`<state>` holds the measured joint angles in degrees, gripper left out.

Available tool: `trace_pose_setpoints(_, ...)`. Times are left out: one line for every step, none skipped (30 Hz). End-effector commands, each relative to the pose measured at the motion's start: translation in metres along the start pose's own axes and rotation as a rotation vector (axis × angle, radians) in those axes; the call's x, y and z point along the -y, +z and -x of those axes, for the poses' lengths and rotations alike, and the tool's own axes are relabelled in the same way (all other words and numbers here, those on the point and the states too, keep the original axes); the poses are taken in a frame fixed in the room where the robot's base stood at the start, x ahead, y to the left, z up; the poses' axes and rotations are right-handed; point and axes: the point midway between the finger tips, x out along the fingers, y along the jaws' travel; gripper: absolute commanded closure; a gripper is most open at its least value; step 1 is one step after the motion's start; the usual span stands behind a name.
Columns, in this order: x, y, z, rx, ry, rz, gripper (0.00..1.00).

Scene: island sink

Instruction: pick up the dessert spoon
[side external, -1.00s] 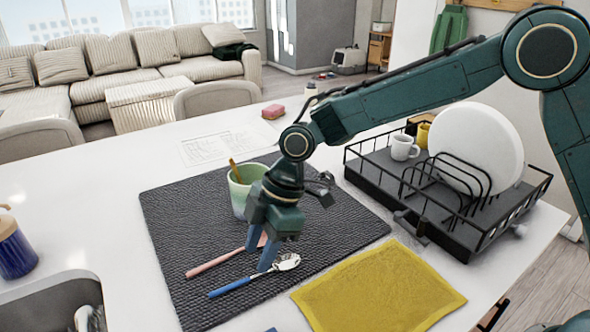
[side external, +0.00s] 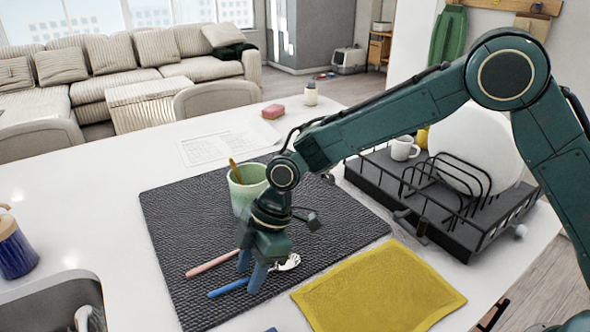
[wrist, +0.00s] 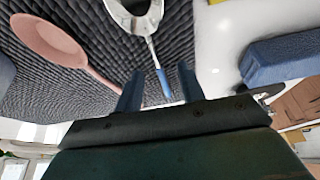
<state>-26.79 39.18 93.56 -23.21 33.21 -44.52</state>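Two spoons lie on the dark textured mat (side external: 170,215). One has a shiny metal bowl and a blue handle (side external: 228,287); the other is a pink spoon (side external: 212,263). I cannot tell by name which is the dessert spoon. My gripper (side external: 250,279) points down over the blue-handled spoon, between its bowl and handle end. The pink spoon (wrist: 50,40) lies to the left. Contact with the handle is not visible.
A green cup (side external: 246,185) stands behind my gripper. A yellow cloth (side external: 375,290) lies to the right, with a black dish rack (side external: 450,235) beyond it. A sink (side external: 50,300) is at the lower left. A blue block (wrist: 285,58) shows in the wrist view.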

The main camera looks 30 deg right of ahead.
Motion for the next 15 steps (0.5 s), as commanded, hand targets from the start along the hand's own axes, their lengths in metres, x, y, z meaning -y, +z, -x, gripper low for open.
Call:
trace_pose_setpoints(0.0000, 0.0000, 0.0002, 0.000, 0.000, 0.000, 0.61)
trace_pose_setpoints(0.0000, -0.0001, 0.0002, 0.000, 0.000, 0.000, 0.61)
trace_pose_setpoints(0.0000, -0.0001, 0.0003, 0.000, 0.000, 0.000, 0.61)
trace_pose_setpoints(0.0000, -0.0001, 0.0003, 0.000, 0.000, 0.000, 0.61)
trace_pose_setpoints(0.0000, -0.0001, 0.0003, 0.000, 0.000, 0.000, 0.61)
trace_pose_setpoints(0.0000, -0.0001, 0.0003, 0.000, 0.000, 0.000, 0.61)
trace_pose_setpoints(0.0000, -0.0001, 0.0003, 0.000, 0.000, 0.000, 0.67)
trace_pose_setpoints(0.0000, -0.0001, 0.0004, 0.000, 0.000, 0.000, 0.73)
trace_pose_setpoints(0.0000, -0.0001, 0.0004, 0.000, 0.000, 0.000, 0.81)
trace_pose_setpoints(0.0000, -0.0001, 0.0004, 0.000, 0.000, 0.000, 0.86)
trace_pose_setpoints(0.0000, -0.0001, 0.0004, 0.000, 0.000, 0.000, 0.92)
trace_pose_setpoints(0.0000, -0.0001, 0.0004, 0.000, 0.000, 0.000, 1.00)
trace_pose_setpoints(0.0000, -0.0001, 0.0004, 0.000, 0.000, 0.000, 1.00)
trace_pose_setpoints(0.0000, -0.0001, 0.0004, 0.000, 0.000, 0.000, 1.00)
trace_pose_setpoints(0.0000, -0.0001, 0.0004, 0.000, 0.000, 0.000, 1.00)
